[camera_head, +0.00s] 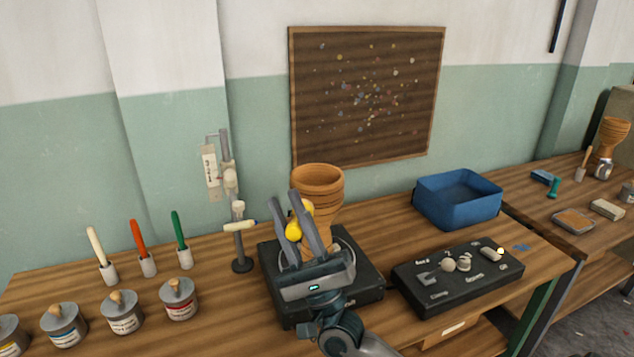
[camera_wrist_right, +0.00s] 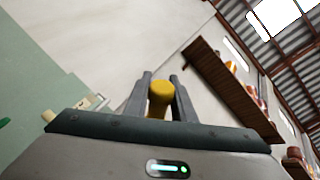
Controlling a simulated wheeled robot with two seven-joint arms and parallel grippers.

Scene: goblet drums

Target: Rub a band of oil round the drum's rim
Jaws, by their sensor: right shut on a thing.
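The goblet drum (camera_head: 319,182), orange-brown with a flared open top, stands upright on a black square base (camera_head: 366,285) with a round plate. My right gripper (camera_head: 285,200) is in front of the drum with its fingers pointing up, and it hides part of the drum's left side and foot. It is shut on a rounded yellow thing (camera_head: 293,232), which also shows between the fingers in the right wrist view (camera_wrist_right: 160,91). I cannot tell whether the yellow thing touches the drum. My left gripper is not in view.
A grey stand (camera_head: 241,248) is left of the drum. Brushes in holders (camera_head: 147,264) and several tins (camera_head: 122,314) are further left. A second bench (camera_head: 540,215) is at far right.

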